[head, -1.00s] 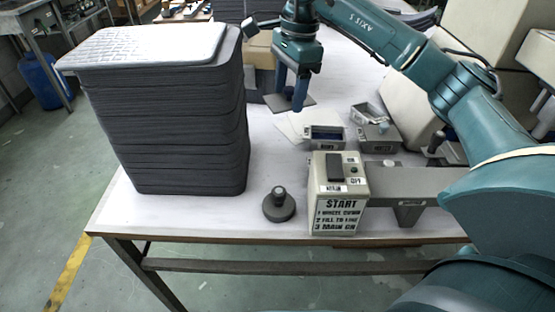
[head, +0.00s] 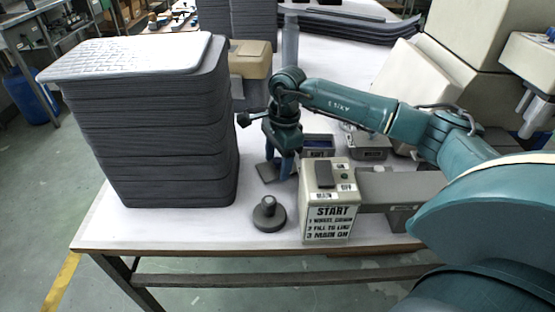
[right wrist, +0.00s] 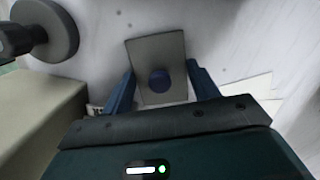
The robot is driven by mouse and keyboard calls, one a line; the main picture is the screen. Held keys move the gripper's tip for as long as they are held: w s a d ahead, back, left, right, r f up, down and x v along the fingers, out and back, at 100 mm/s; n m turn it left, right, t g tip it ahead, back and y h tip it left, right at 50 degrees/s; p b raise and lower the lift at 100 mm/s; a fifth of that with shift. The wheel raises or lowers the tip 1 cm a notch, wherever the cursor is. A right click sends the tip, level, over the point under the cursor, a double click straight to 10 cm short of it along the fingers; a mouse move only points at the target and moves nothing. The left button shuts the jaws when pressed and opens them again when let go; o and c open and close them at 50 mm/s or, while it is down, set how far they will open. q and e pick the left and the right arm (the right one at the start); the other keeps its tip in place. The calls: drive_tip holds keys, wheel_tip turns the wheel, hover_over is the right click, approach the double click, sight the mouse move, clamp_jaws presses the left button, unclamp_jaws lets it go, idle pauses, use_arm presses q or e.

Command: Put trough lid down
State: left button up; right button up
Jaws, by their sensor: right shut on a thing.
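The trough lid, a grey rectangular plate (head: 267,173) with a dark blue round knob, is at my right gripper (head: 284,172), left of the START box. In the right wrist view the lid (right wrist: 152,52) lies between the fingers of my right gripper (right wrist: 162,78), with its knob (right wrist: 160,80) facing the camera. The right gripper is shut on the lid; I cannot tell whether the lid touches the table. A small open trough with a dark blue inside (head: 318,142) stands behind the START box, partly hidden by it. My left gripper is out of view.
The beige START box (head: 327,197) stands close to the right of the gripper. A dark round weight with a knob (head: 269,214) sits in front. A tall stack of dark trays (head: 165,150) stands left. Another small container (head: 368,150) is behind right. White table shows between stack and weight.

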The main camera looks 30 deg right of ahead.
drive_tip(key=shift+f, duration=0.2)
drive_tip(key=o, duration=1)
drive_tip(key=shift+r, duration=0.1)
drive_tip(key=shift+c, duration=0.2)
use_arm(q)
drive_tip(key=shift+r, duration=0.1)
use_arm(e)
drive_tip(key=shift+r, duration=0.25)
use_arm(q)
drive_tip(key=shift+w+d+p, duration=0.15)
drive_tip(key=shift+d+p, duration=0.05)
drive_tip(key=shift+p, duration=0.1)
use_arm(e)
wheel_tip(320, 180, up, 12)
drive_tip(key=d, duration=0.1)
drive_tip(key=shift+d, duration=0.2)
